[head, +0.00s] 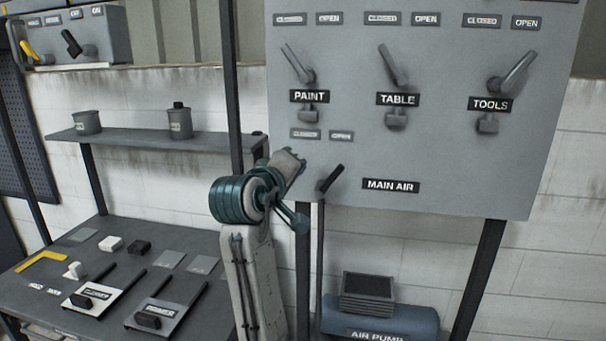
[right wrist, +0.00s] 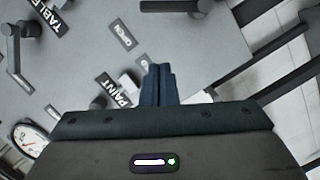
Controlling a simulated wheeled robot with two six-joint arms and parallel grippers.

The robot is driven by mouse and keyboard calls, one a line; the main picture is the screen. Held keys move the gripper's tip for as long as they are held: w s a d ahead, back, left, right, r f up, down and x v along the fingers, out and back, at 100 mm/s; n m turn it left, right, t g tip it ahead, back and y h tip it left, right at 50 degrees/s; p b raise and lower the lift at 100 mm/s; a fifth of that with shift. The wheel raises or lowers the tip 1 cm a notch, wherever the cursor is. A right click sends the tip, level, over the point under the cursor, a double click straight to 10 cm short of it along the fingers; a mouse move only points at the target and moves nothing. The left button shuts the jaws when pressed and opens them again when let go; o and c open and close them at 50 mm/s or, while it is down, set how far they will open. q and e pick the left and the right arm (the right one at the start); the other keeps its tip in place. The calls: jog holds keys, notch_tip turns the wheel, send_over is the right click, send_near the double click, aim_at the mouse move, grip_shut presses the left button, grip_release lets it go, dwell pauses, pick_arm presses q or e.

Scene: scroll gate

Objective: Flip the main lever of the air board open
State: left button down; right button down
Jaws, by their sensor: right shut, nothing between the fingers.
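The MAIN AIR lever (head: 330,178) has a black handle, tilted up to the right, at the lower left of the grey air board (head: 440,150). A black bar that looks like its handle (right wrist: 170,6) shows at the top of the right wrist view. My right gripper (head: 297,156) is left of the lever, apart from it in the picture. In the right wrist view its dark fingers (right wrist: 158,85) are together and empty, near the small CLOSED plate (right wrist: 143,60). The matching CLOSED (head: 304,133) and OPEN (head: 341,135) plates sit above the lever. My left gripper is out of view.
Levers for PAINT (head: 299,64), TABLE (head: 392,66) and TOOLS (head: 512,71) are higher on the board. An air pump (head: 378,310) stands below. A bench (head: 120,232) with small parts and a shelf (head: 160,136) with two cans are at left.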

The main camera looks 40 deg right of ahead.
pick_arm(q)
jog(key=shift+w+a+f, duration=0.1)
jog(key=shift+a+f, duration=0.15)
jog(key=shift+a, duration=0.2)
pick_arm(e)
jog(key=shift+v, duration=0.9)
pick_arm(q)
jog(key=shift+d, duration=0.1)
pick_arm(e)
jog(key=shift+w+a, duration=0.1)
